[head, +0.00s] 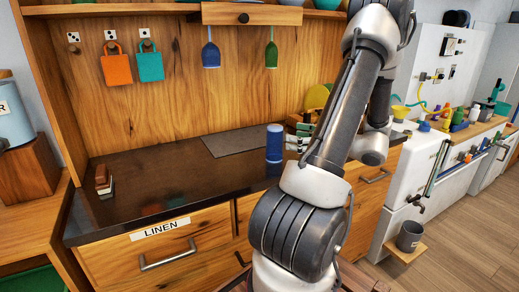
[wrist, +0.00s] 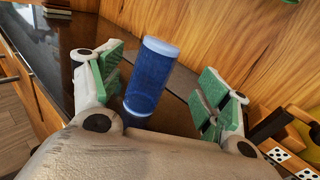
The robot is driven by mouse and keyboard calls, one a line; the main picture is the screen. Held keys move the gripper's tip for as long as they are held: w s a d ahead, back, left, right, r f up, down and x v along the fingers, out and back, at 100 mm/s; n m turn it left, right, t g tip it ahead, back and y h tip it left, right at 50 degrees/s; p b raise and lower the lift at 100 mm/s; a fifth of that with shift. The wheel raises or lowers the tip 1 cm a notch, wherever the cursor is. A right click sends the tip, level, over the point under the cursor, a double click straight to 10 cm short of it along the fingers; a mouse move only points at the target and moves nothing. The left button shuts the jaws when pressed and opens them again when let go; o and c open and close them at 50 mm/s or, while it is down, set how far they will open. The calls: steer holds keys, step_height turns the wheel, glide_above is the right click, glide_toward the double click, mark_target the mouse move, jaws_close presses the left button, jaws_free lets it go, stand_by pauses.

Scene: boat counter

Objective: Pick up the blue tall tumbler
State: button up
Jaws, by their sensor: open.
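The blue tall tumbler (head: 274,143) stands upright on the dark counter (head: 180,165), just left of my arm in the head view. In the wrist view the tumbler (wrist: 151,78) shows between the two green-padded fingers of my gripper (wrist: 167,88). The fingers are spread wide, with clear space on both sides of the tumbler, and I see no contact. In the head view my gripper (head: 301,130) is mostly hidden behind my arm, to the right of the tumbler.
A grey mat (head: 235,139) lies behind the tumbler. A small stack of blocks (head: 104,182) sits at the counter's left. Dominoes (wrist: 279,155) show at the wrist view's lower right. A wooden back panel (head: 180,95) rises behind. The counter's left half is mostly clear.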

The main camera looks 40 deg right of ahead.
mark_target(282, 132)
steer(key=x, duration=0.8)
steer(key=shift+a+r, duration=0.2)
steer(key=shift+r, duration=0.2)
steer(key=c, duration=1.7)
